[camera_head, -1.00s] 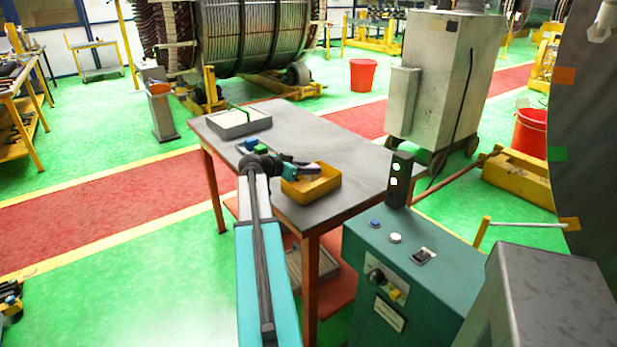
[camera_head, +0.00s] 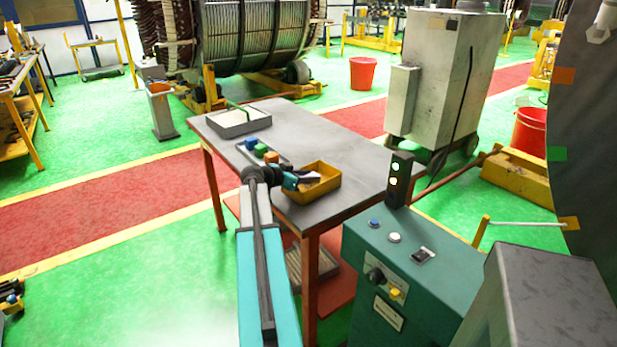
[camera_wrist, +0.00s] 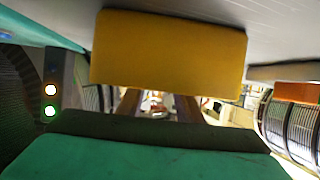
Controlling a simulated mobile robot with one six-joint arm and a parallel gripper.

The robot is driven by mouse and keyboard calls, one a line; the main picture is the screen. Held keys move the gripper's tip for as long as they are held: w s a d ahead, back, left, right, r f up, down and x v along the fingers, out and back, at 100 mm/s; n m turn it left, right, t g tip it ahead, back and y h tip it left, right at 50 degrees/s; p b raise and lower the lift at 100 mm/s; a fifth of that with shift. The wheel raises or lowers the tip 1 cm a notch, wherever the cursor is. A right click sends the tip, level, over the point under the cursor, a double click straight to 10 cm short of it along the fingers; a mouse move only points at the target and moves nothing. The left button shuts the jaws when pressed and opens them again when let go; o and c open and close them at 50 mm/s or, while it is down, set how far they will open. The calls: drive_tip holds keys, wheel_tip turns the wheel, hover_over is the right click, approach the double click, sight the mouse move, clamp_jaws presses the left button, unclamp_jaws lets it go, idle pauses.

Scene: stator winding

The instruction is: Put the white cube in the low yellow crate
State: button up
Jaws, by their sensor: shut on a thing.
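The low yellow crate (camera_head: 328,190) stands on the grey table near its front right edge. My gripper (camera_head: 303,178) reaches in over the crate's left side, pointing right and low. It is shut on the white cube (camera_head: 311,177), of which only a small pale part shows at the fingertips. In the wrist view the picture is turned over: the crate's yellow wall (camera_wrist: 168,55) hides the fingertips of my gripper (camera_wrist: 158,104) and the cube. I cannot tell whether the cube touches the crate's floor.
A grey holder (camera_head: 284,161) left of the crate carries a blue cube (camera_head: 251,144), a green cube (camera_head: 261,150) and an orange cube (camera_head: 271,157). A grey box (camera_head: 240,122) stands at the table's far left. The table (camera_head: 335,145) is clear behind the crate. A signal light (camera_head: 397,180) rises at right.

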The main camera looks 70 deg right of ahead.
drive_tip(key=shift+f, duration=0.1)
drive_tip(key=o, duration=1.1)
drive_tip(key=shift+c, duration=0.2)
drive_tip(key=b+v, duration=0.2)
drive_tip(key=v, duration=1)
drive_tip(key=shift+w, duration=0.15)
